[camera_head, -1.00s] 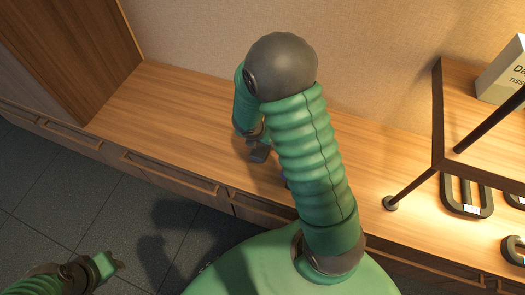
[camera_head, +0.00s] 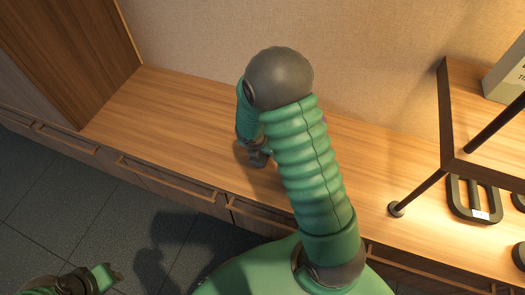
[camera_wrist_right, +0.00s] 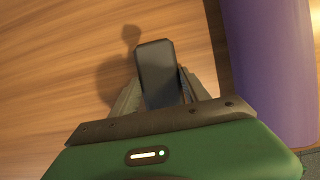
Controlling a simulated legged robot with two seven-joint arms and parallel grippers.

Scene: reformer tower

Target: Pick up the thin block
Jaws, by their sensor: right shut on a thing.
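The thin block (camera_wrist_right: 157,72) is a small dark grey slab with rounded corners. In the right wrist view it stands between the two fingers of my right gripper (camera_wrist_right: 160,92), which is shut on it. Its shadow falls on the wooden surface beside it. In the head view my right gripper (camera_head: 258,157) is low over the wooden counter, partly behind my own arm, and the block cannot be made out there. My left gripper (camera_head: 114,276) is at the lower left over the floor, away from the counter; its jaw opening is too small to judge.
A purple rounded object (camera_wrist_right: 272,70) stands close to the right of my right gripper in the wrist view. The wooden counter (camera_head: 170,110) is clear on the left. A dark-framed shelf (camera_head: 447,110) with a box (camera_head: 507,75) and dark handle-like weights (camera_head: 472,202) are at the right.

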